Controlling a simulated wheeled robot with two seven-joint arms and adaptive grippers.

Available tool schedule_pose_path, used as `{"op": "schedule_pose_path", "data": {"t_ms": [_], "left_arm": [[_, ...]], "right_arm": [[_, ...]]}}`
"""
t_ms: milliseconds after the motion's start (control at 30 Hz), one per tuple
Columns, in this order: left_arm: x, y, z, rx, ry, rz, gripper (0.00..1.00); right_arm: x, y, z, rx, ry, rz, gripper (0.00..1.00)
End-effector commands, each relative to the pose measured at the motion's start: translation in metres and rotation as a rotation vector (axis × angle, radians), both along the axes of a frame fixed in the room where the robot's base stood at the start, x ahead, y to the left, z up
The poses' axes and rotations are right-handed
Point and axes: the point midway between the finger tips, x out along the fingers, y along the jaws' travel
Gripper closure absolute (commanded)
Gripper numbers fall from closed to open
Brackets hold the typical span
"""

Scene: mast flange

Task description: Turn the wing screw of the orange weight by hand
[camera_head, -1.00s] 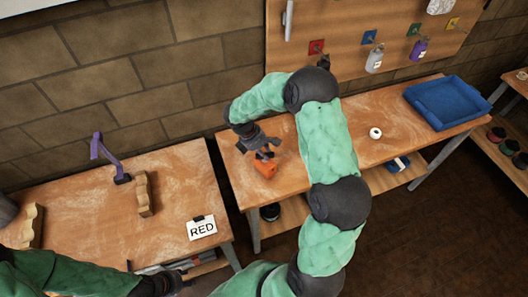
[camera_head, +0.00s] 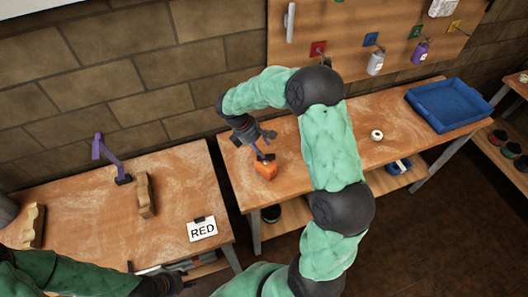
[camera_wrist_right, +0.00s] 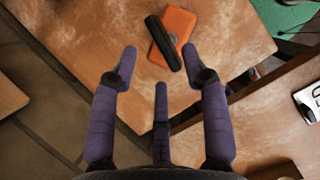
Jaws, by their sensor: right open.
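The orange weight (camera_head: 265,171) lies on the table at the back, near its left end. In the right wrist view the orange weight (camera_wrist_right: 182,22) is a flat block at the top, with a black bar-like wing screw (camera_wrist_right: 164,44) lying slantwise across it and a grey round part beside the bar. My right gripper (camera_head: 268,146) is just above and behind the weight. In the wrist view its purple fingers (camera_wrist_right: 152,68) are spread, empty and apart from the wing screw.
A white ring (camera_head: 377,135) and a blue tray (camera_head: 447,104) stand further right on the same table. The left table (camera_head: 90,215) holds a purple bent stand (camera_head: 101,148), wooden pieces (camera_head: 145,195) and a RED card (camera_head: 202,229). A pegboard (camera_head: 345,25) hangs behind. My right arm crosses the table.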

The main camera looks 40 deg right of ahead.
Motion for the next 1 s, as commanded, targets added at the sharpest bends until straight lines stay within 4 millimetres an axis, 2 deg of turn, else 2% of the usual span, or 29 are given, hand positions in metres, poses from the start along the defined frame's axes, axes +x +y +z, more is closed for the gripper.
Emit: {"op": "schedule_pose_path", "data": {"t_ms": [33, 200, 400, 867, 1000], "left_arm": [[0.0, 0.0, 0.0, 0.0, 0.0, 0.0, 0.61], [0.0, 0.0, 0.0, 0.0, 0.0, 0.0, 0.61], [0.0, 0.0, 0.0, 0.0, 0.0, 0.0, 0.61], [0.0, 0.0, 0.001, 0.0, 0.0, 0.0, 0.61], [0.0, 0.0, 0.017, 0.0, 0.0, 0.0, 0.61]], "right_arm": [[0.003, 0.004, 0.011, 0.0, -0.003, 0.002, 0.54], [0.009, 0.014, 0.039, 0.0, -0.002, 0.001, 0.54], [0.013, 0.021, 0.059, 0.001, -0.001, 0.001, 0.54], [0.013, 0.022, 0.064, 0.003, 0.001, 0.0, 0.54], [0.011, 0.017, 0.066, 0.039, -0.006, 0.002, 0.54]]}}
